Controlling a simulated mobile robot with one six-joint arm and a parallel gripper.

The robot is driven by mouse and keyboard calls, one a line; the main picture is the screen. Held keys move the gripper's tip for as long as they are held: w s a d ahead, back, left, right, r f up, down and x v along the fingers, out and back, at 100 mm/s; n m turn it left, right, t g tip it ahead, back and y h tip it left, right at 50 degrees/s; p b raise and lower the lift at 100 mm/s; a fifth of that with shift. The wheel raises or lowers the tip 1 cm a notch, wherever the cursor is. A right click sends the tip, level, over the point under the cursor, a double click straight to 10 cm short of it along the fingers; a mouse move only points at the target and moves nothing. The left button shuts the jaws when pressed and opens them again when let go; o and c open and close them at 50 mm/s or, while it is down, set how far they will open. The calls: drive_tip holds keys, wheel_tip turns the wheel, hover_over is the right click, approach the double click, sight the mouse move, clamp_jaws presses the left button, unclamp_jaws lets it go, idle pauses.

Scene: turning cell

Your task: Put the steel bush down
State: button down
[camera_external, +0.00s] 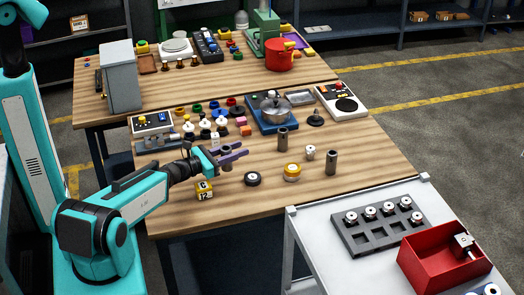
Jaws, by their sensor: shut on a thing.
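My gripper (236,154) has purple fingers and is over the front wooden table (215,222), left of its middle. It is shut on a small grey piece (227,165), which I take for the steel bush. The fingers hide much of it, and its height above the table is hard to tell. Two upright dark grey cylinders (282,139) and (331,161) stand on the table to the right of my gripper.
A yellow numbered cube (204,189), a black ring (252,179), a yellow round piece (292,172) and a white die (310,152) stand near my gripper. A pot (276,107) and several small pieces are behind. Bare wood lies in front. A red bin (432,262) is on the grey cart.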

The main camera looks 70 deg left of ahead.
drive_tip(key=shift+d+r, duration=0.1)
idle(0.7)
wheel_tip(320, 180, up, 5)
drive_tip(key=m+g+h+b, duration=0.3)
drive_tip(key=m+h+b, duration=0.6)
drive_tip(key=h, duration=0.6)
hover_over(336, 241)
drive_tip(key=m, duration=0.1)
drive_tip(key=shift+r+p, duration=0.1)
drive_tip(key=shift+p, duration=0.2)
drive_tip(key=shift+f+p, duration=0.55)
drive_tip(key=shift+f, duration=1.7)
drive_tip(key=shift+f, duration=0.1)
drive_tip(key=shift+f+p, duration=0.45)
drive_tip(key=shift+f, duration=1.2)
